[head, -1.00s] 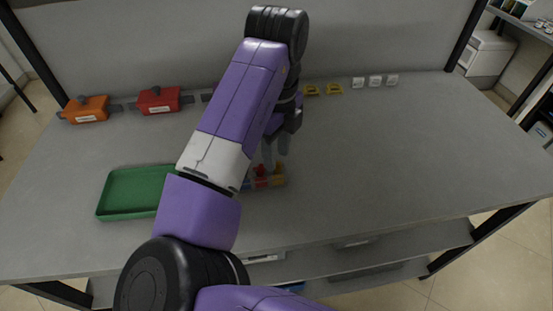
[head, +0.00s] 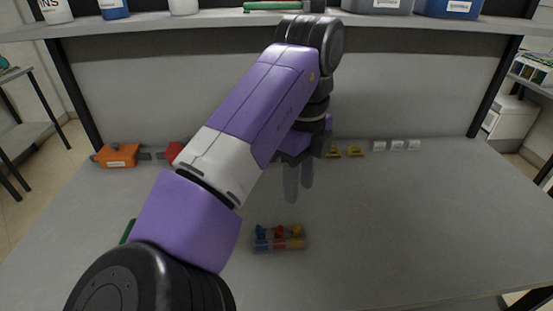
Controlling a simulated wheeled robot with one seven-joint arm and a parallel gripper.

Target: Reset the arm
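My gripper (head: 299,190) hangs over the grey workbench, pointing down, above and behind a small clear box with colored pieces. Its two grey fingers show a narrow gap between them, and nothing shows between them. My purple and white arm reaches up from the lower left, bends at a black joint near the shelf's front edge and comes down to the gripper. The arm hides part of the bench's left half.
The clear box (head: 279,244) holds red, blue and yellow pieces. An orange device (head: 117,156) and a partly hidden red one (head: 174,152) stand at the back left. Yellow parts (head: 345,152) and white blocks (head: 396,146) line the back. A loaded shelf (head: 230,20) runs above. The bench's right side is clear.

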